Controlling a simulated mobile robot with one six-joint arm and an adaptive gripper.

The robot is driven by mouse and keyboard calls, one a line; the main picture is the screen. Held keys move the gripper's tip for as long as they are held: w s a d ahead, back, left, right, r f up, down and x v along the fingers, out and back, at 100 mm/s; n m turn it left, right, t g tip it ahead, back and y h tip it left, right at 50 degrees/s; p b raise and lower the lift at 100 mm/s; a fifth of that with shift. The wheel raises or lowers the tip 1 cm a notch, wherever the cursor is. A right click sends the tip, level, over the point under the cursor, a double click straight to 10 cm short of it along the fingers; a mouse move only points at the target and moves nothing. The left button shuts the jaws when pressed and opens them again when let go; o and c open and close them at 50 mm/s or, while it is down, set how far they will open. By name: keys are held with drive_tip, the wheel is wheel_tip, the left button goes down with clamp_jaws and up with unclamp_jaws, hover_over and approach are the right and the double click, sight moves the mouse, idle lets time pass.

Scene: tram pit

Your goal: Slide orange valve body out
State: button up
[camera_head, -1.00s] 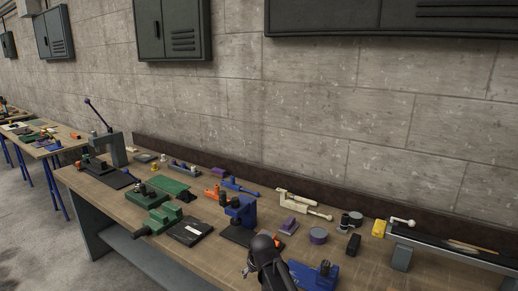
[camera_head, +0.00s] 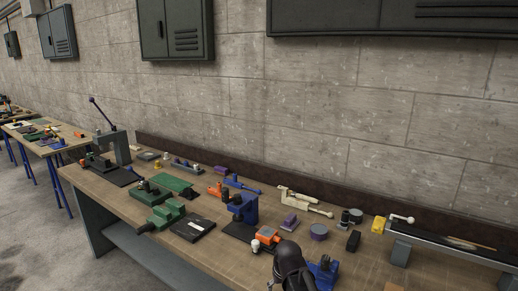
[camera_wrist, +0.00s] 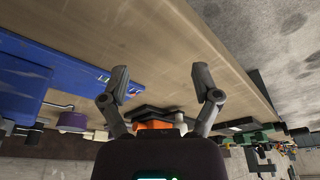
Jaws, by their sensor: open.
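An orange valve body (camera_head: 268,234) sits on the bench in the head view, right of a blue press, with a small white piece (camera_head: 255,246) at its near left. My gripper (camera_wrist: 159,84) is open and empty in the wrist view, its two fingers spread apart. An orange part (camera_wrist: 153,125) shows low between the fingers, partly hidden by my gripper's body; it looks like the valve body. In the head view my dark wrist stands just in front and to the right of the valve body, and the fingers are mostly cut off by the lower edge.
The blue press (camera_head: 242,207) stands close left of the valve body. A blue fixture (camera_head: 323,273) is beside my wrist on the right. A long rail (camera_head: 455,246) fills the right back.

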drive_tip(key=s+d+m+g, duration=0.1)
drive_tip(key=s+d, duration=0.2)
drive_tip(key=s+d+g, duration=0.1)
drive_tip(key=s+d, duration=0.2)
drive_tip(key=s, duration=0.1)
drive_tip(key=s+d+m, duration=0.1)
drive_tip(key=s+d, duration=0.2)
drive_tip(key=d, duration=0.1)
drive_tip(key=shift+s+d+f+m+g+h, duration=0.1)
drive_tip(key=shift+s+f+m+g+h, duration=0.05)
drive_tip(key=shift+f+m+g+h, duration=0.2)
drive_tip(key=shift+r, duration=0.1)
idle(1.5)
